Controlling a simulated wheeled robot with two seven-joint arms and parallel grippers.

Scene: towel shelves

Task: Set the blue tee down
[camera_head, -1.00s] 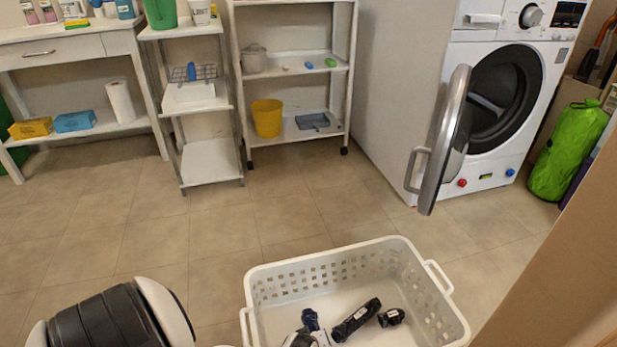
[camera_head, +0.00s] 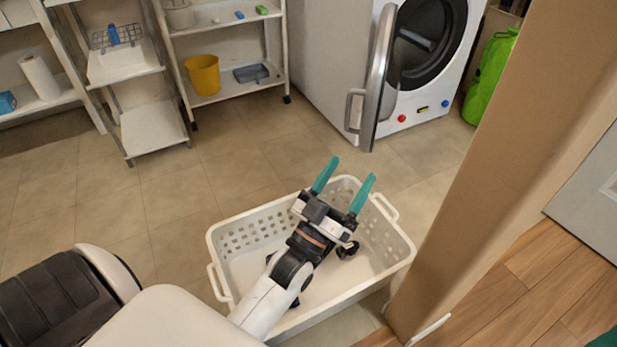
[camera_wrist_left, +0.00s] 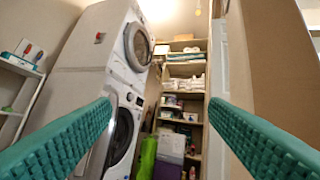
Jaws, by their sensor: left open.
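My left gripper (camera_head: 342,190) is open, its two teal fingers spread and nothing between them. It is above the far right part of the white laundry basket (camera_head: 228,247), pointing away from me. In the left wrist view the two teal fingers (camera_wrist_left: 160,122) stand wide apart with an empty gap. No blue tee can be made out in either view. A small dark item (camera_head: 347,249) shows beside my arm over the basket; I cannot tell what it is. My arm hides much of the basket's inside. My right gripper is out of view.
The washer's round door (camera_head: 378,80) hangs open beyond the basket. A brown panel edge (camera_head: 480,170) stands close on the right. A shelf rack with a yellow bucket (camera_head: 203,75) is at the back. Tiled floor (camera_head: 110,215) left of the basket is clear.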

